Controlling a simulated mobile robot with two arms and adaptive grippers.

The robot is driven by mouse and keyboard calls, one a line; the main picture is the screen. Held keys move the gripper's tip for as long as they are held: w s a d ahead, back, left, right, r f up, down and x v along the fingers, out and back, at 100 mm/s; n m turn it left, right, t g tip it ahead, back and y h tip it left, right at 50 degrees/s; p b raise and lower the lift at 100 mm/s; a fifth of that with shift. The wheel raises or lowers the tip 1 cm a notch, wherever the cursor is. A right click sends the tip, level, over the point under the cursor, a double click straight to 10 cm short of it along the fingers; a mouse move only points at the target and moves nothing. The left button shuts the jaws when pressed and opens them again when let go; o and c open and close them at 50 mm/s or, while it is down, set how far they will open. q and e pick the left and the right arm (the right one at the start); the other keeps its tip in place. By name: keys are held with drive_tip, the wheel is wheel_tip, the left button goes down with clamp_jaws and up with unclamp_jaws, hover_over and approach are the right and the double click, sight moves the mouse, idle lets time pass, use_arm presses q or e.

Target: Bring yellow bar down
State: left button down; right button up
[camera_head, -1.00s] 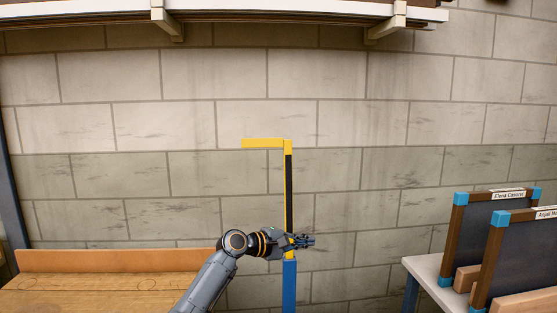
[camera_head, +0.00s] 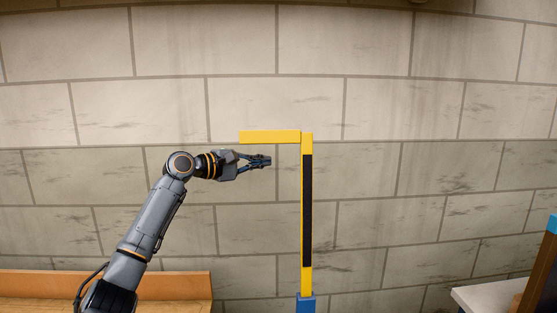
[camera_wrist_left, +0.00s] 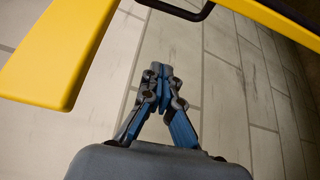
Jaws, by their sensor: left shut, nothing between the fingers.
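The yellow bar (camera_head: 270,137) sticks out level to the left from the top of an upright yellow post (camera_head: 307,220) with a black strip. The post stands on a blue base (camera_head: 306,304). My left gripper (camera_head: 268,161) is just below the bar in the head view, pointing right, shut and empty. In the left wrist view the shut fingers (camera_wrist_left: 163,72) show against the wall, with the yellow bar (camera_wrist_left: 60,55) at the upper left, apart from them. My right gripper is not in view.
A wooden bench (camera_head: 180,285) stands at the lower left. A pale table (camera_head: 490,296) with a brown-framed board (camera_head: 543,275) is at the lower right. A block wall (camera_head: 420,110) fills the background. The space around the bar is clear.

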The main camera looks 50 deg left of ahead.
use_arm(q)
drive_tip(key=w+d+p, duration=0.2)
drive_tip(key=w+p, duration=0.3)
drive_tip(key=w, duration=0.4)
drive_tip(key=shift+s+d+p, duration=0.35)
drive_tip(key=shift+s+d, duration=0.1)
drive_tip(key=shift+d, duration=0.4)
drive_tip(key=shift+s+d+p, duration=0.3)
drive_tip(key=shift+s+d, duration=0.1)
drive_tip(key=shift+d, duration=0.4)
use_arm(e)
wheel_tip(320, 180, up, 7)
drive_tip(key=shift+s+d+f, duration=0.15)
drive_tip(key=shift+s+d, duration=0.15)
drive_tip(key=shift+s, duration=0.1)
